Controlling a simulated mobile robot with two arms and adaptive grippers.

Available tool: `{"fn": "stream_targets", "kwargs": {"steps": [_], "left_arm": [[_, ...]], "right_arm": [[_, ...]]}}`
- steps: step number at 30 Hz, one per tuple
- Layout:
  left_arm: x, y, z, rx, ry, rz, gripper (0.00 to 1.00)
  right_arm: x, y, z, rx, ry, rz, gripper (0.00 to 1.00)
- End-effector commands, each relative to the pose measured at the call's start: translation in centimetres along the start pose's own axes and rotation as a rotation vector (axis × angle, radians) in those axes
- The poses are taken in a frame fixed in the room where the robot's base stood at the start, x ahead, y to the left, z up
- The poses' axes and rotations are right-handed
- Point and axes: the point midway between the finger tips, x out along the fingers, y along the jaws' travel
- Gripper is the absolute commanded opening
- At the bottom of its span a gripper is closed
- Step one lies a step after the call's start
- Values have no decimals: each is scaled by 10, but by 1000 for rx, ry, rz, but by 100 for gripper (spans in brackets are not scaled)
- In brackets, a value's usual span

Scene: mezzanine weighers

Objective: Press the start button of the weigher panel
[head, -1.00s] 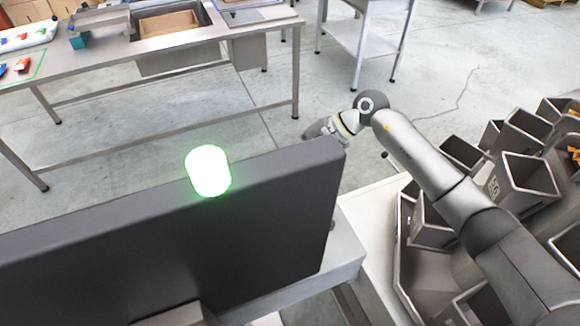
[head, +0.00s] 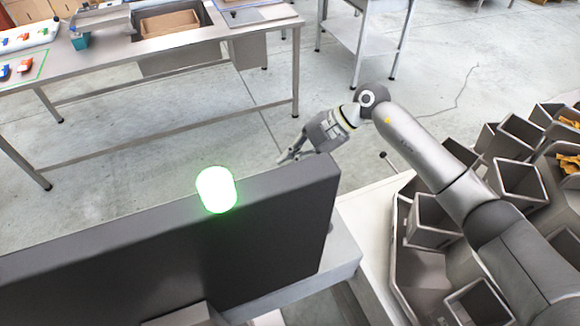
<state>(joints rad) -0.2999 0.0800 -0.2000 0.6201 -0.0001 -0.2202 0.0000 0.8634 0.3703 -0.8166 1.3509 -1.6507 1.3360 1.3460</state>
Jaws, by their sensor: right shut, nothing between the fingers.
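The weigher panel (head: 265,240) shows from its dark back, a large grey slab across the lower left and middle. A glowing green lamp (head: 216,189) stands on its top edge. The panel's front and its start button are hidden from this side. My right gripper (head: 286,159) is beyond the panel's top edge, near its right end, with the fingers pointing left. It is shut and empty, and its fingertips are small and partly blurred against the floor. Whether it touches the panel cannot be told. My left gripper is out of view.
Several grey open bins (head: 520,181) stand at the right beside my right arm, some with orange items. A steel stand (head: 362,38) is at the back. Bare floor lies between.

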Motion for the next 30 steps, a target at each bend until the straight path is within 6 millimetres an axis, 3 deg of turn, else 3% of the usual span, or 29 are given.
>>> {"fn": "stream_targets", "kwargs": {"steps": [1,7,30], "left_arm": [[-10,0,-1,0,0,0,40],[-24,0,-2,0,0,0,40],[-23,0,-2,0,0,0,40]], "right_arm": [[-8,5,-5,0,-1,0,0],[-19,14,-14,0,-1,0,0],[-18,14,-14,-1,0,0,0]]}}
